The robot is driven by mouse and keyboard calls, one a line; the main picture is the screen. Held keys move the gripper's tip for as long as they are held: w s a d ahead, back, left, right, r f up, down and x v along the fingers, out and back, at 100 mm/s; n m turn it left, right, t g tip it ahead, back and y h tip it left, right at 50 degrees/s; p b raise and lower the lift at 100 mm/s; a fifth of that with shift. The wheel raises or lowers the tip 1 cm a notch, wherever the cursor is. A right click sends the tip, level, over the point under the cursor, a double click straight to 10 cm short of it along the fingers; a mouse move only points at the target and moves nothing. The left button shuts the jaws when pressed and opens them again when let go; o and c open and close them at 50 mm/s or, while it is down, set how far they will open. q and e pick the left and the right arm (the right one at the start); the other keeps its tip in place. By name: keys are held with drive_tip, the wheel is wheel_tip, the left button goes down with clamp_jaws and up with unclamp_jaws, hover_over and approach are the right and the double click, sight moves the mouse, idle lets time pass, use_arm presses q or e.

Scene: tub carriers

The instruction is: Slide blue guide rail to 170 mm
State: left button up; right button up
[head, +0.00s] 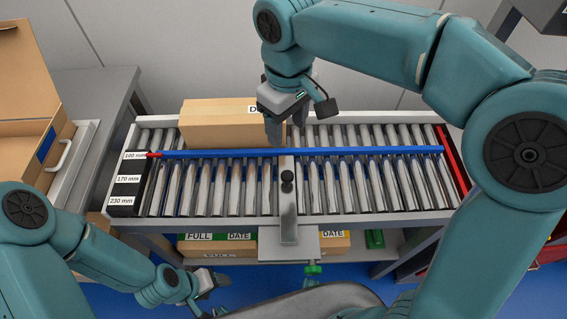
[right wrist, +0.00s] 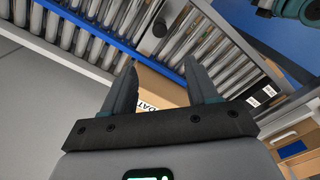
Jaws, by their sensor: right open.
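The blue guide rail (head: 350,151) runs left to right across the roller conveyor. Its red pointer (head: 154,155) is level with the 100 mm label on the black scale (head: 127,185), which also reads 170 and 230 mm. My right gripper (head: 283,122) is open just behind the rail, at the right end of a cardboard box (head: 212,125). In the right wrist view, the box (right wrist: 160,90) shows beyond the open fingers; the rail (right wrist: 100,30) is apart from them. My left gripper (head: 208,287) is low at the front left; its jaws are unclear.
An open carton (head: 25,85) stands on the left bench. Boxes (head: 215,246) labelled FULL and DATE lie on the lower shelf. A red strip (head: 452,160) lines the conveyor's right end. The rollers (head: 385,185) right of the bracket are clear.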

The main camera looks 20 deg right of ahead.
sight(287, 175)
drive_tip(key=f, duration=0.5)
drive_tip(key=f+b, duration=0.1)
drive_tip(key=f, duration=0.9)
drive_tip(key=shift+s+d+f+b, duration=0.1)
drive_tip(key=shift+s+b, duration=0.15)
drive_tip(key=shift+b, duration=0.15)
drive_tip(key=shift+w+f, duration=0.15)
drive_tip(key=shift+f, duration=0.35)
clamp_jaws()
